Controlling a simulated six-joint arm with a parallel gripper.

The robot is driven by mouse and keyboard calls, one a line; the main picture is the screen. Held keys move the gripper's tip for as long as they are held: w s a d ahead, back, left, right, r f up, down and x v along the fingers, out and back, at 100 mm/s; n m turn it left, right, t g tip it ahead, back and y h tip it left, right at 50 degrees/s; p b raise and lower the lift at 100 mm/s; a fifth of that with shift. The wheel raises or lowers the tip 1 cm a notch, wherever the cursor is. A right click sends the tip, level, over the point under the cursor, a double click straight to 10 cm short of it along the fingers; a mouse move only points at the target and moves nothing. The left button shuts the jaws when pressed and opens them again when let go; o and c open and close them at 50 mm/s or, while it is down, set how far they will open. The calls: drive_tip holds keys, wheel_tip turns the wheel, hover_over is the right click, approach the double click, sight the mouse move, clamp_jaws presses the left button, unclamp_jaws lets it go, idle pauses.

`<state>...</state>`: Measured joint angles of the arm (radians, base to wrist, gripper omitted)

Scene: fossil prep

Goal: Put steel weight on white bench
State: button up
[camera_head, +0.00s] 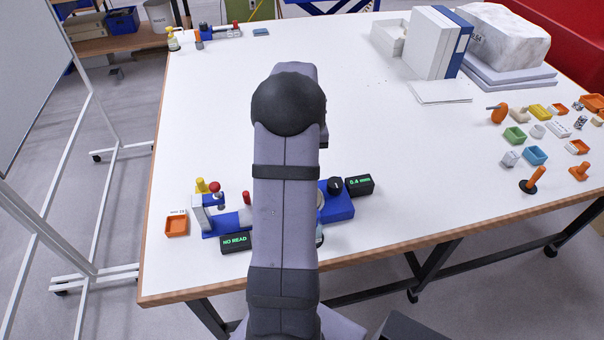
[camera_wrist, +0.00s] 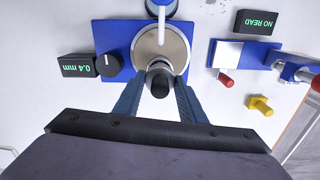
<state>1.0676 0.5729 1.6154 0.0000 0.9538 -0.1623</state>
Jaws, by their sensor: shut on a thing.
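In the wrist view my gripper (camera_wrist: 160,92) has its two blue fingers closed around a small dark grey, rounded cylinder, which looks like the steel weight (camera_wrist: 159,79). The weight is in front of the round metal plate (camera_wrist: 176,48) of a blue device (camera_wrist: 114,40); I cannot tell whether it touches the plate. In the head view my arm hides the gripper, the weight and most of that device. The white bench (camera_head: 215,110) fills most of the head view, with a wooden edge.
To the left stand a second blue device (camera_head: 209,218), a NO READ display (camera_head: 236,242) and an orange tray (camera_head: 177,224). Small trays and tools lie right. The bench's left middle is clear.

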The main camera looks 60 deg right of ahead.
drive_tip(key=shift+r+p, duration=2)
drive_tip(key=shift+r, duration=0.5)
drive_tip(key=shift+d+f, duration=0.1)
drive_tip(key=w+d+f+b, duration=0.5)
drive_tip(key=d+b, duration=0.3)
drive_tip(key=d, duration=0.2)
drive_tip(key=shift+w+d+f, duration=0.15)
drive_tip(key=shift+w+f, duration=0.1)
drive_tip(key=shift+f, duration=0.2)
drive_tip(key=shift+f, duration=0.1)
drive_tip(key=shift+f+p, duration=1.45)
drive_tip(key=shift+f, duration=3.45)
drive_tip(key=shift+f, duration=0.1)
drive_tip(key=o, duration=1.4)
